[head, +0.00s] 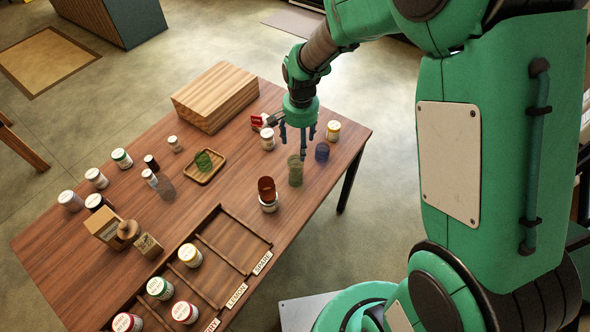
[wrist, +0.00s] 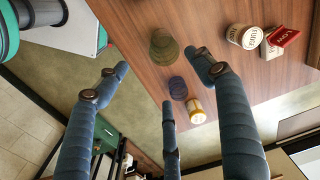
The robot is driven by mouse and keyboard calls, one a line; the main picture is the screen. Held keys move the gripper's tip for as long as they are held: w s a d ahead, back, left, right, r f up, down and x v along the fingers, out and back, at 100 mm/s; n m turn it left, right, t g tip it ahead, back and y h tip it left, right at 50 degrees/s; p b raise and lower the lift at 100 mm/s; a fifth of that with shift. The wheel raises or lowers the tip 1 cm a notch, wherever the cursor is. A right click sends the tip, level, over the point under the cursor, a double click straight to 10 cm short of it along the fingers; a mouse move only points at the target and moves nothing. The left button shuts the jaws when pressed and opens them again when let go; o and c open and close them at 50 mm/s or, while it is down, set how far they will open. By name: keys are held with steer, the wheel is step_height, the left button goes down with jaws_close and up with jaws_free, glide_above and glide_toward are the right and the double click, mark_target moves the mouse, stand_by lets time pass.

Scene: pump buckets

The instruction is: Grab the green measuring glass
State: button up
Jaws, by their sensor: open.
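A see-through olive-green glass (head: 295,171) stands on the wooden table, below and close to my gripper (head: 299,143). It also shows in the wrist view (wrist: 163,46), between my spread fingers and toward the top. A brighter green glass (head: 204,161) is on a small wooden tray (head: 206,177) further left. I cannot tell for sure which of the two is the measuring glass. My gripper is open and empty, its fingers pointing down; the wrist view shows three spread fingers (wrist: 162,78).
A dark blue glass (head: 322,152) stands just right of the olive-green one. A white jar (head: 333,131), another jar (head: 268,139) and a red sign (head: 256,122) are near. A brown glass (head: 266,188) sits on a jar in front. A wooden box (head: 215,97) stands behind.

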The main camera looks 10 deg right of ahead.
mark_target(296, 163)
steer(key=shift+m, duration=0.3)
steer(key=f, duration=0.2)
steer(key=w+a+f, duration=0.1)
steer(key=f, duration=0.1)
steer(key=shift+f+b, duration=0.65)
steer(key=shift+f, duration=3.65)
steer(key=shift+f+b, duration=0.65)
steer(key=shift+f, duration=1.95)
